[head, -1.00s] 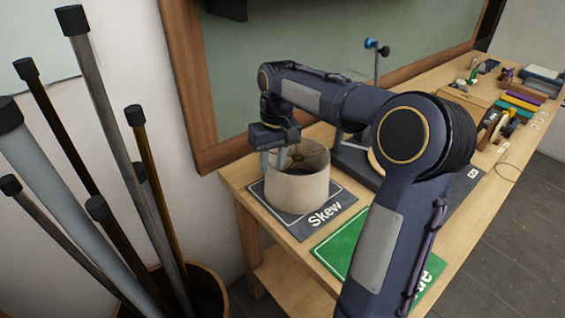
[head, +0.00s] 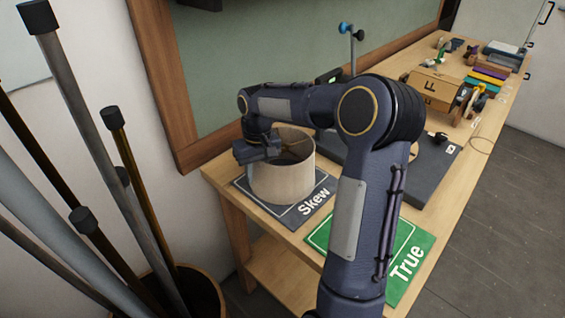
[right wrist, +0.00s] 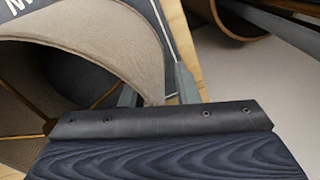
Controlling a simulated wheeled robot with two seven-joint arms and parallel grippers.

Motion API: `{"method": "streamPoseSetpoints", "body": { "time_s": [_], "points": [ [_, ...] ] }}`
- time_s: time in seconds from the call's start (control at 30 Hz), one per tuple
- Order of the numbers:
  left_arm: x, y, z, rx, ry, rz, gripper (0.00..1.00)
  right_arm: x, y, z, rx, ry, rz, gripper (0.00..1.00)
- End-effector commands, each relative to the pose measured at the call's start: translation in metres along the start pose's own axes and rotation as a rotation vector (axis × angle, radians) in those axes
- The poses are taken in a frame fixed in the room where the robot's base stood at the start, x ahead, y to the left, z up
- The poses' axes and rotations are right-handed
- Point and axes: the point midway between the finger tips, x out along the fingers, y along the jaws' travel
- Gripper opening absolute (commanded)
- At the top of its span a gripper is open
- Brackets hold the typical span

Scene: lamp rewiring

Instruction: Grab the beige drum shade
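The beige drum shade (head: 285,178) stands upright on the dark mat marked "Skew" (head: 313,203) near the left end of the bench. My right gripper (head: 259,150) is low at the left side of its rim, and its fingers are hidden in the head view. In the right wrist view, the shade's wall (right wrist: 110,42) runs down between the two fingers of the right gripper (right wrist: 157,88). One finger is inside the shade and one outside. A gap shows between the wall and the outer finger, so the gripper is open. My left gripper is not in view.
A green mat marked "True" (head: 408,262) lies in front, partly behind my arm. A dark base (head: 432,172) and a stand with a blue knob (head: 345,28) are farther back. Spools and a wooden box (head: 432,90) lie beyond. A bin of tubes (head: 190,292) stands at left.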

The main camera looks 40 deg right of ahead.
Motion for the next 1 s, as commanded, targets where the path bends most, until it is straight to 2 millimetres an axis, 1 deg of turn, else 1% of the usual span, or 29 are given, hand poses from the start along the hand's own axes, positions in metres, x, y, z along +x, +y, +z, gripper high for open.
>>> {"method": "streamPoseSetpoints", "body": {
  "time_s": [0.07, 0.3, 0.63, 0.73, 0.87, 1.0],
  "points": [
    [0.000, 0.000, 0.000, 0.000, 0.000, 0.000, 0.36, 0.000, 0.000, 0.000, 0.000, 0.000, 0.000, 0.28],
    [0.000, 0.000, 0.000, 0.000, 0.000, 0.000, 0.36, -0.001, 0.000, 0.000, 0.000, 0.000, 0.000, 0.00],
    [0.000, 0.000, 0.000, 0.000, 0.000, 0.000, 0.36, -0.001, 0.000, 0.000, 0.000, 0.001, 0.000, 0.00],
    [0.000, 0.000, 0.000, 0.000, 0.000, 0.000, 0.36, -0.005, 0.000, 0.000, 0.000, 0.002, 0.000, 0.00],
    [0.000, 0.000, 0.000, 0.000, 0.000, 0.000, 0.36, -0.022, -0.002, -0.001, -0.001, 0.006, 0.001, 0.00],
    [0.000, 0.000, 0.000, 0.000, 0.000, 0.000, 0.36, -0.051, -0.004, -0.001, -0.001, 0.007, -0.001, 0.00]
  ]
}}
